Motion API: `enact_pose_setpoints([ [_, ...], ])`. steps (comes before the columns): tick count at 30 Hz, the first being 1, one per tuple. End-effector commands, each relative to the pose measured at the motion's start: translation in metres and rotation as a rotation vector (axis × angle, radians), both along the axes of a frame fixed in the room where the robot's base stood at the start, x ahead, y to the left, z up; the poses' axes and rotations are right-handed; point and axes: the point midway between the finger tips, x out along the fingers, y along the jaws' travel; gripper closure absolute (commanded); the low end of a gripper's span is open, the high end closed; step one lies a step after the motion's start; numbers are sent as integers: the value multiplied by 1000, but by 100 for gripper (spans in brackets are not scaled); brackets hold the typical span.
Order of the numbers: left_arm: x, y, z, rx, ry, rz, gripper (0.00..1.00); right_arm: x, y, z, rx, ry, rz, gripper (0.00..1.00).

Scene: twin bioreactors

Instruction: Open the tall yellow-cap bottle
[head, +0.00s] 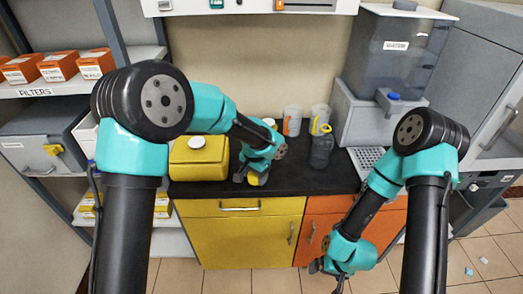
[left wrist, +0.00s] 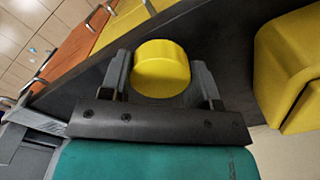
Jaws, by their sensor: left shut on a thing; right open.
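My left gripper (head: 250,178) is over the dark bench near its front edge, shut on a round yellow cap (left wrist: 162,68). The cap sits between both fingers in the left wrist view, and its yellow also shows under the gripper in the head view (head: 258,179). No bottle body shows around the cap; anything beneath it is hidden. A tall dark grey bottle (head: 321,150) with a yellow ring at its top stands on the bench, right of the left gripper. My right gripper (head: 337,277) is open and empty, low in front of the orange cabinet.
A yellow canister (head: 199,160) with a white lid stands left of the left gripper. Pale cups (head: 292,121) stand behind the grey bottle. A grey machine (head: 375,112) with a drip grid is at the right. Bare bench (head: 290,180) lies between gripper and bottle.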

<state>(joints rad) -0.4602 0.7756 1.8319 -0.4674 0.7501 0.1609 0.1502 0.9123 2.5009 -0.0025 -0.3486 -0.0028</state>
Motion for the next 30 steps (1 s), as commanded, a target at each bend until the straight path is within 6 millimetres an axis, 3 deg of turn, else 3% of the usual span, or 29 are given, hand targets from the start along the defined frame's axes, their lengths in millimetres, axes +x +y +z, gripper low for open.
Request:
enact_pose_setpoints([
  [12,8,0,-2,1,1,0,72,0,0,0,0,0,0,0],
  [30,109,3,-11,0,0,2,72,0,0,0,0,0,0,0],
])
